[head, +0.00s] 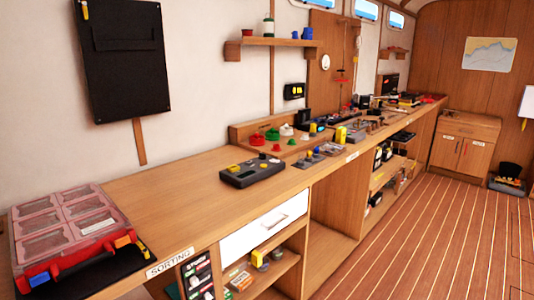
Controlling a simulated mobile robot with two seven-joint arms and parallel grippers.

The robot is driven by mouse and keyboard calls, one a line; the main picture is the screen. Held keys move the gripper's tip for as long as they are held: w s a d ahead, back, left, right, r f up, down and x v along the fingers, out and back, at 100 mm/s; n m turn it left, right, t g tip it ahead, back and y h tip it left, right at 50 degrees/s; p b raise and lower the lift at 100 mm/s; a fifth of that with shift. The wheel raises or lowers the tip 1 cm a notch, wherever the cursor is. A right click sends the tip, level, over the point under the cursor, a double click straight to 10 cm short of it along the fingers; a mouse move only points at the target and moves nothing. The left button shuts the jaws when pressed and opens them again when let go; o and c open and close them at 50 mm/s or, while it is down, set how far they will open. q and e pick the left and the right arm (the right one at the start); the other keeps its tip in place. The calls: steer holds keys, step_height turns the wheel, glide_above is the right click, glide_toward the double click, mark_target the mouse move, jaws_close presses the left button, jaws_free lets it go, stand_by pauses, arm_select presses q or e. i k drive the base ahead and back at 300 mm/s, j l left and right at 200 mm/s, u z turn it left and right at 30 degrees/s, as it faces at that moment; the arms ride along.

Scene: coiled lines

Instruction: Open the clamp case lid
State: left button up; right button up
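No case here carries a label that I can read as the clamp case. A red organiser case (72,232) with a clear, windowed lid lies on the near left end of the bench. Its lid looks shut, and a red handle with yellow and blue parts is on its front edge. Neither of my grippers is in view.
The wooden bench (180,190) is clear between the two cases. Several coloured items, among them a red one (257,139), stand behind the grey case. A black panel (122,55) hangs on the wall. The striped floor (425,230) on the right is free.

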mark_target(81, 199)
steer(key=u, duration=1.35)
